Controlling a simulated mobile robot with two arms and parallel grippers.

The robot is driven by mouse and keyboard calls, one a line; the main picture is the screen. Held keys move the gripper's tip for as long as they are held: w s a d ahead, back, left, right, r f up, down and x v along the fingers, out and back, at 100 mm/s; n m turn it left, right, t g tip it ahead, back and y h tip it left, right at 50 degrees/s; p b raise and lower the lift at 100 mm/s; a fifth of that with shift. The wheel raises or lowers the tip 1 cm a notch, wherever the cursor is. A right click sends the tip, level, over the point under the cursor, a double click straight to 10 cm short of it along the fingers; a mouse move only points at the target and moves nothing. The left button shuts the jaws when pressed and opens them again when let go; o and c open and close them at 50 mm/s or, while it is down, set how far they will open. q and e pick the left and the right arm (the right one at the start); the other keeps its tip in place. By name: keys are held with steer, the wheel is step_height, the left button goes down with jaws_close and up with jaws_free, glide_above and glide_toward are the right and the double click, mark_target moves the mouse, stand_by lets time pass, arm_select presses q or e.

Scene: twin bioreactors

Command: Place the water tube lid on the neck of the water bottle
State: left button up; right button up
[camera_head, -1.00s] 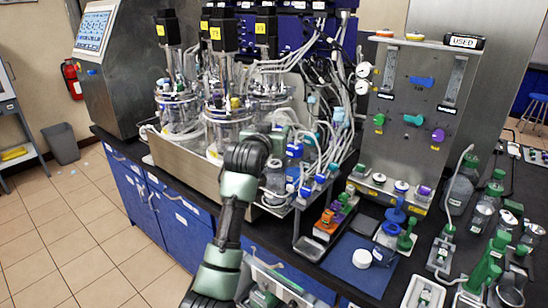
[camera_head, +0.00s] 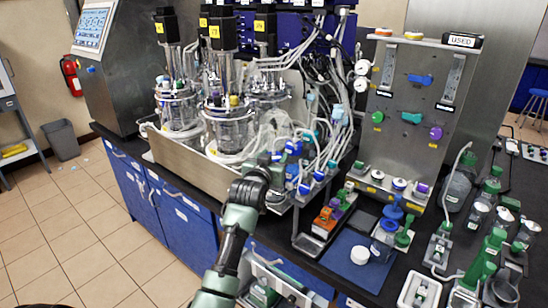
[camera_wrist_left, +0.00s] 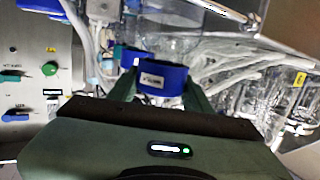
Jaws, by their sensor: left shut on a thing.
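In the left wrist view, a blue labelled lid-like piece (camera_wrist_left: 162,80) sits between the green fingers of my left gripper (camera_wrist_left: 158,92), which is shut on it. A second blue piece (camera_wrist_left: 130,57) shows just behind it, with clear plastic or glass above. In the head view, my left gripper (camera_head: 284,156) is at the front edge of the bioreactor tray, among blue caps and pale tubes; its fingers are small and partly hidden by the wrist. I cannot tell which piece is the water bottle's neck or whether the held piece touches it. My right gripper is not in view.
Glass bioreactor vessels (camera_head: 232,128) stand in a metal tray (camera_head: 185,160) behind the gripper, with many loose tubes. A blue mat (camera_head: 338,270) holds a white round piece (camera_head: 360,255). Green-capped bottles stand at right. A metal panel (camera_head: 408,115) rises behind.

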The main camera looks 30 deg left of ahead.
arm_select(q)
steer(key=o, duration=1.3)
steer(key=shift+f, duration=0.15)
steer(key=shift+r+b+v, duration=0.1)
steer(key=shift+b+v, duration=0.4)
steer(key=shift+v, duration=2.55)
steer(key=shift+r+b+v, duration=0.15)
steer(key=shift+b+v, duration=0.35)
steer(key=shift+v, duration=2.5)
